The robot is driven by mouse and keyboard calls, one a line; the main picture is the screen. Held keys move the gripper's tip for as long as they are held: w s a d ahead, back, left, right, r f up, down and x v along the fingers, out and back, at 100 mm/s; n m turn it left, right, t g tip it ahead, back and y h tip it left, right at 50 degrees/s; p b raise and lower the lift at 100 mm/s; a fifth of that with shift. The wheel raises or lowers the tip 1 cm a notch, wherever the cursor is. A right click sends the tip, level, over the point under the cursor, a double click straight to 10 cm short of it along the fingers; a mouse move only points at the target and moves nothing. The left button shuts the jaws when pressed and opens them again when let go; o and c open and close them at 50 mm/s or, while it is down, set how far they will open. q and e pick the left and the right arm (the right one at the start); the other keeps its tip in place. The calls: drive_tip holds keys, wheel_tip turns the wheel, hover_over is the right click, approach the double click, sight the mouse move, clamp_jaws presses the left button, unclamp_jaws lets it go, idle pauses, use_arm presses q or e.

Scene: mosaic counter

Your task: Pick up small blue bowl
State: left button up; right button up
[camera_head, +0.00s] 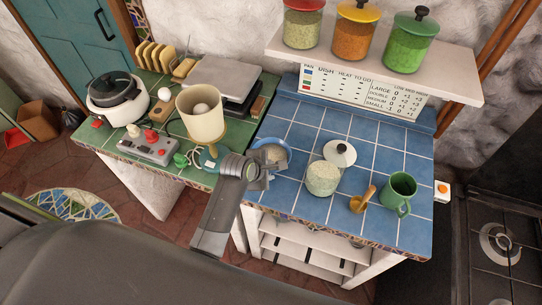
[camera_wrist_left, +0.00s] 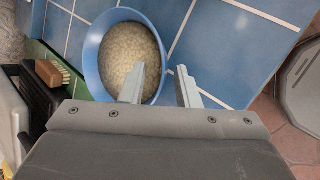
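The small blue bowl (camera_head: 287,156) stands on the blue tiled counter, near its left edge, and holds pale grains like rice. It also shows in the left wrist view (camera_wrist_left: 90,65), at the top. My left gripper (camera_head: 264,176) is over the near side of the bowl and hides part of it. In the left wrist view my left gripper (camera_wrist_left: 160,88) is open and empty. One finger overlaps the grain side of the rim, the other is outside over the tiles. Whether a finger touches the bowl cannot be told. My right gripper is not in view.
A white jar (camera_head: 322,179), a white lid (camera_head: 340,153), a wooden scoop (camera_head: 361,200) and a green mug (camera_head: 398,192) stand to the right. A beige container (camera_head: 201,119) and a controller box (camera_head: 149,148) are left. A shelf (camera_head: 370,65) overhangs the back.

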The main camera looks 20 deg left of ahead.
use_arm(q)
drive_tip(key=shift+x, duration=1.05)
clamp_jaws()
